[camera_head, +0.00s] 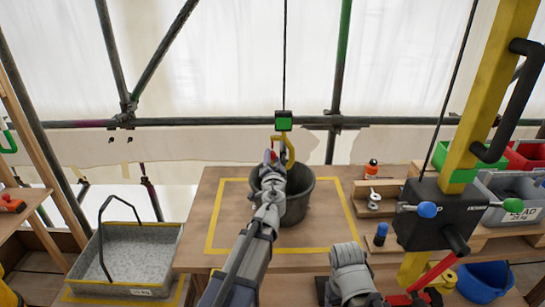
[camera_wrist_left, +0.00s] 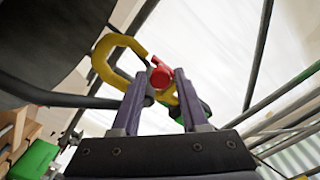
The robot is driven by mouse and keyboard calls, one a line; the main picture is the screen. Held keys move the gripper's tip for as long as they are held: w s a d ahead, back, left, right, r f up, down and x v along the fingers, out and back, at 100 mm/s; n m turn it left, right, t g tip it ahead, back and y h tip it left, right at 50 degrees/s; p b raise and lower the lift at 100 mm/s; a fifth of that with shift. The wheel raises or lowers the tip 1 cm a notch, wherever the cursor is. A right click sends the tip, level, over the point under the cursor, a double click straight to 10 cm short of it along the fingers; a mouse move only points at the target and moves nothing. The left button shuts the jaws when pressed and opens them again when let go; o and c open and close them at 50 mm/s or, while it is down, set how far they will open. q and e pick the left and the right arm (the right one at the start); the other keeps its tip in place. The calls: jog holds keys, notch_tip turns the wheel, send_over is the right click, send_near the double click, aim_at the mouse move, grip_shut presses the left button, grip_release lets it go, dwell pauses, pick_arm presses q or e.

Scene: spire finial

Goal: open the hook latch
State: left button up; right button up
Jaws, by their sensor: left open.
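A yellow hook (camera_head: 290,152) hangs under a green block (camera_head: 284,121) on a thin cable, above a dark grey bucket (camera_head: 299,205). In the left wrist view the hook (camera_wrist_left: 104,58) curves behind and left of my fingers. The latch's red knob (camera_wrist_left: 160,76) shows between the fingertips. My left gripper (camera_head: 272,158) is at the hook, reaching up from below. It is open, and its purple-grey fingers (camera_wrist_left: 160,96) stand on both sides of the knob; I cannot tell whether they touch it. In the head view my gripper hides part of the latch. My right gripper's jaws do not show.
The bucket stands on a wooden table (camera_head: 195,230) inside a yellow outline. A grey tray (camera_head: 165,255) with a dark handle is at left. A yellow post with a dark control box (camera_head: 440,215) rises at right. Bins, including a red one (camera_head: 523,154), stand behind it.

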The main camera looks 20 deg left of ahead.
pick_arm(q)
jog(key=shift+x, duration=0.85)
grip_shut()
